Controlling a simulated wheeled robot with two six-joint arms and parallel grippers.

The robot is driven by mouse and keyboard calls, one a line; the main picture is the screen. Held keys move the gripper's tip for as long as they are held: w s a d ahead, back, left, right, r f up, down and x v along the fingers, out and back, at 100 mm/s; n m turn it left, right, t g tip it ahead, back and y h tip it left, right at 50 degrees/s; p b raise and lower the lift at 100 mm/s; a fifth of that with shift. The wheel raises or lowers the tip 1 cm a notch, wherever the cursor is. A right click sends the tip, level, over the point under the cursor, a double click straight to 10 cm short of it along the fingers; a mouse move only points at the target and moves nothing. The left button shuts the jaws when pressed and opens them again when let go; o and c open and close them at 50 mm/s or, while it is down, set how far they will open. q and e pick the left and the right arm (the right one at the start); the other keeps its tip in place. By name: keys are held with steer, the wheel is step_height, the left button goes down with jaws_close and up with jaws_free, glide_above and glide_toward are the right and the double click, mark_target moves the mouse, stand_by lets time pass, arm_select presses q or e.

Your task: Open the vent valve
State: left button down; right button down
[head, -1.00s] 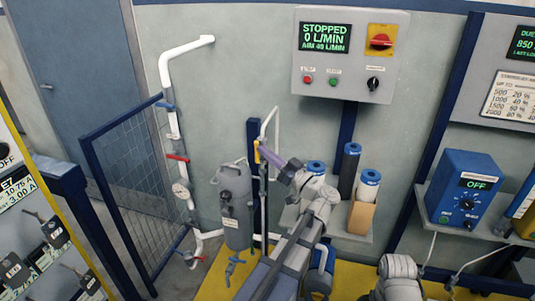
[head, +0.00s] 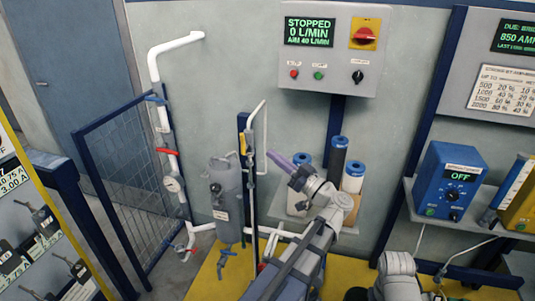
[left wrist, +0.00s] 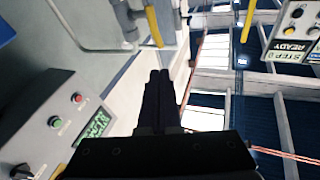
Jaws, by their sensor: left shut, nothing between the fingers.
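A slim yellow handle (head: 243,143) stands upright on the pipework at the top of the grey filter vessel (head: 227,200); I cannot read a label that names it the vent valve. My left gripper (head: 272,156), with purple fingers, is shut and empty, to the right of the handle and a thin white pipe (head: 262,135). In the left wrist view my dark fingers (left wrist: 160,75) are together, with a yellow bar (left wrist: 154,27) beyond the tips. Part of my right arm shows at the bottom right of the head view; its gripper is hidden.
A red valve handle (head: 167,151) and a blue one (head: 155,98) sit on the white pipe at left, beside a blue mesh gate (head: 125,170). The control panel (head: 330,80) reads STOPPED, 0 L/MIN. Blue-capped cartridges (head: 353,177) stand right of my gripper.

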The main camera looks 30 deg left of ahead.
arm_select(q)
steer(key=shift+r+v, duration=0.2)
steer(key=shift+v, duration=0.85)
steer(key=shift+r+v, duration=0.2)
steer(key=shift+v, duration=0.85)
steer(key=shift+d, duration=0.15)
